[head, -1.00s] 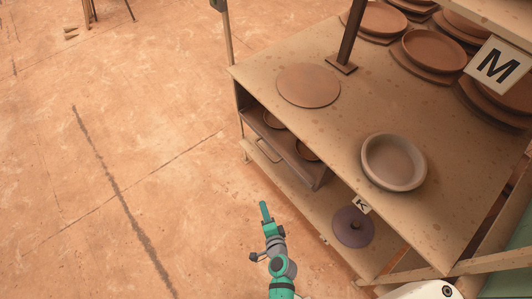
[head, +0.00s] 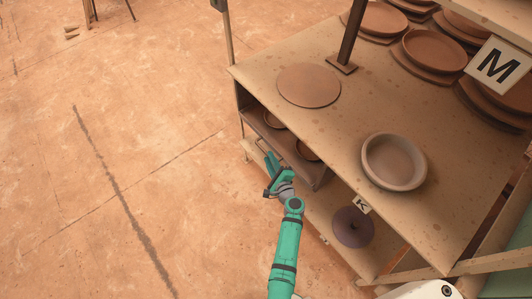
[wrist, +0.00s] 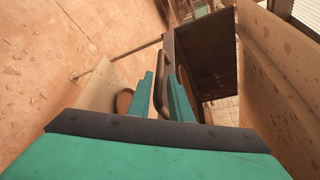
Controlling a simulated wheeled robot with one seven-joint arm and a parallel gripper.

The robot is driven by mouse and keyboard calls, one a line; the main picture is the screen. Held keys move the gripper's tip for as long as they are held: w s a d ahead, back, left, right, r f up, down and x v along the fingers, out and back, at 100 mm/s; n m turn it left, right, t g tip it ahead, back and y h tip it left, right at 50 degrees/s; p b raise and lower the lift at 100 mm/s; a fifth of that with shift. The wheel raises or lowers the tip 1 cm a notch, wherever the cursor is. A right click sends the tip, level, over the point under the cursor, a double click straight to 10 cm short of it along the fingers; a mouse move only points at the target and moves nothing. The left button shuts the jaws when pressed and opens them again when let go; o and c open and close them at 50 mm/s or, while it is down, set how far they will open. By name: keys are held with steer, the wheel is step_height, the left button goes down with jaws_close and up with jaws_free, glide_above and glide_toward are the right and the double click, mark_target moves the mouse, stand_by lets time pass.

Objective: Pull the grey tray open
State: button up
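The grey tray (head: 309,176) sits in the upper bay under the worktop, its front facing the open floor on the left. It looks grey-brown, with brown bowls inside. Its bar handle (head: 262,145) is partly covered by my gripper (head: 272,163) in the head view. In the wrist view, the dark handle bar (wrist: 162,88) runs between the two green fingers of my gripper (wrist: 163,88). The fingers stand apart, with the bar between their tips. Whether either finger touches the bar is unclear.
The worktop (head: 335,115) above carries a flat brown disc (head: 308,85) and a shallow bowl (head: 393,162). A dark lidded piece (head: 352,227) stands on the lower shelf near a K label (head: 361,205).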

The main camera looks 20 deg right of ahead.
mark_target(265, 152)
steer(key=shift+a+x, duration=0.2)
steer(key=shift+x, duration=2.25)
jaws_close()
